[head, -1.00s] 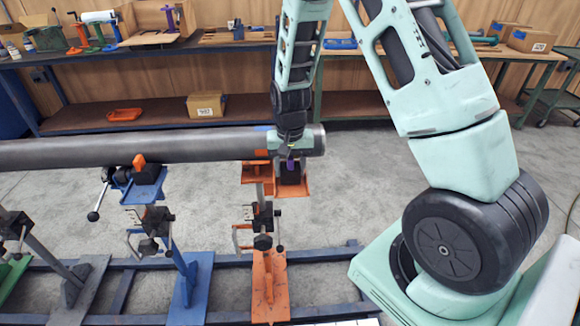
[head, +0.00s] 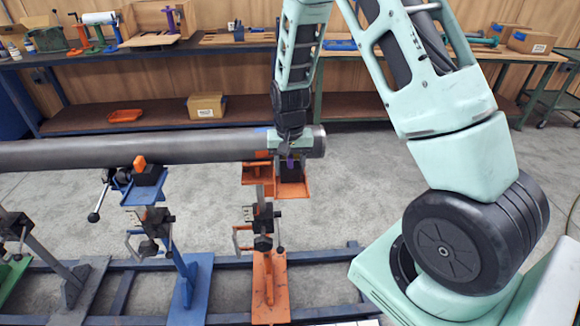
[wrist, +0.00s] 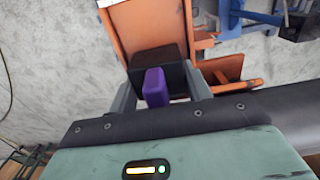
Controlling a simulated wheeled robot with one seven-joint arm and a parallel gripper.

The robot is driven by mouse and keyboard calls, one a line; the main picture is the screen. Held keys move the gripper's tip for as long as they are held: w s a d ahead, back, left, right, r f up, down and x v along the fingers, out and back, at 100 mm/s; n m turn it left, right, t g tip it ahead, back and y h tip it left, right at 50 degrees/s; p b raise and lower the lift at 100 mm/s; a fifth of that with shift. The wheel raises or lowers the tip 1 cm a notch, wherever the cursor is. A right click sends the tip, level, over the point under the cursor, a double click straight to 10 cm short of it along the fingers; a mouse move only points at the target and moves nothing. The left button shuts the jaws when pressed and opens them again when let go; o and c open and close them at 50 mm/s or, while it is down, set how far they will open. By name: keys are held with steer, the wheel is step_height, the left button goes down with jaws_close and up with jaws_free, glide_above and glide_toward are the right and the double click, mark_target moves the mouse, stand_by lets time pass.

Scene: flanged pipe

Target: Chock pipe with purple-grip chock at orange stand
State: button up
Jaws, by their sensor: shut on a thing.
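The grey pipe (head: 120,149) lies across the stands, its right end just past the orange stand (head: 265,225). My gripper (head: 290,160) points down at the orange stand, by the pipe's end. It is shut on the purple grip of a black chock; the purple-grip chock (wrist: 155,86) shows between the fingers in the wrist view. The chock is at the orange stand's top plate (wrist: 142,27), next to the pipe. I cannot tell whether it touches the pipe. In the head view my gripper partly hides the chock.
The blue stand (head: 188,270) holds a black chock with an orange grip (head: 140,163) by the pipe. A workbench with a lower shelf (head: 160,115) runs along the back wall. Open floor (head: 370,180) lies right of the pipe's end.

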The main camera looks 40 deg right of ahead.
steer(key=shift+w+d, duration=0.35)
steer(key=shift+w, duration=0.15)
steer(key=o, duration=1.2)
steer(key=shift+c, duration=0.2)
steer(key=shift+s+a+r+p, duration=0.1)
steer(key=shift+s+r+p, duration=0.05)
steer(key=shift+r+p, duration=0.9)
steer(key=shift+s+a+r+p, duration=0.1)
steer(key=shift+s+r+p, duration=0.05)
steer(key=shift+r+p, duration=0.95)
steer(key=shift+s+a+r+p, duration=0.15)
steer(key=shift+r+p, duration=0.6)
steer(key=shift+r, duration=0.6)
steer(key=shift+d, duration=0.1)
